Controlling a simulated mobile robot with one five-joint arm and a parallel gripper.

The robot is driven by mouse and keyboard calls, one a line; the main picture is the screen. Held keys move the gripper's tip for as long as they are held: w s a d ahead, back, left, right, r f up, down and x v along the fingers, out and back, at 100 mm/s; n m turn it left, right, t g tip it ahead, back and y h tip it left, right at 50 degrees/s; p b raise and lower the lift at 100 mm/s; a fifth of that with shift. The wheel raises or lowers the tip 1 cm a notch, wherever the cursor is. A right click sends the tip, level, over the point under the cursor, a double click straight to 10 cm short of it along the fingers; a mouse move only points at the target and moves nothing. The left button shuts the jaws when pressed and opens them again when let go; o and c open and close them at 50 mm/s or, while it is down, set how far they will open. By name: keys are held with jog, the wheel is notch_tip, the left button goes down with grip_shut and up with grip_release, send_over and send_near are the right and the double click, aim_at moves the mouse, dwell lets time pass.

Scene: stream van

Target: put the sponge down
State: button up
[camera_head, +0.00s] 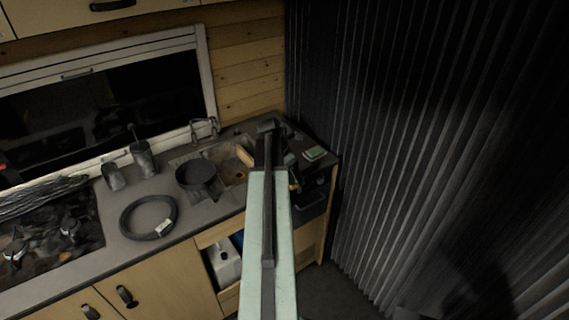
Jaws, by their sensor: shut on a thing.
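My arm reaches up the middle of the picture over the right end of the counter. My gripper (268,130), at its dark far end, is shut, with the held sponge mostly hidden behind my own arm. A tan block-like piece (244,155) shows just left of the arm at the sink; I cannot tell whether it is part of what I hold. A small flat green piece (314,154) lies on the counter right of my gripper, apart from it.
The sink (234,172) is left of my arm, with a dark pan (196,176) at it and a tap (204,129) behind. A dark pleated curtain (420,150) closes the right side.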

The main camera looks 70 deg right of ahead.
jog(key=shift+w, duration=0.2)
jog(key=shift+d, duration=0.3)
jog(key=w+d, duration=0.1)
jog(key=d, duration=0.4)
jog(key=w+d+f+b, duration=0.1)
jog(key=d, duration=0.4)
jog(key=w+d, duration=0.2)
jog(key=d, duration=0.2)
jog(key=shift+d+f, duration=0.25)
jog(key=shift+d, duration=0.15)
notch_tip(320, 180, down, 4)
jog(key=b, duration=0.4)
jog(key=shift+r, duration=0.25)
jog(key=shift+f, duration=0.25)
jog(key=o, duration=1.8)
jog(key=shift+r, duration=0.1)
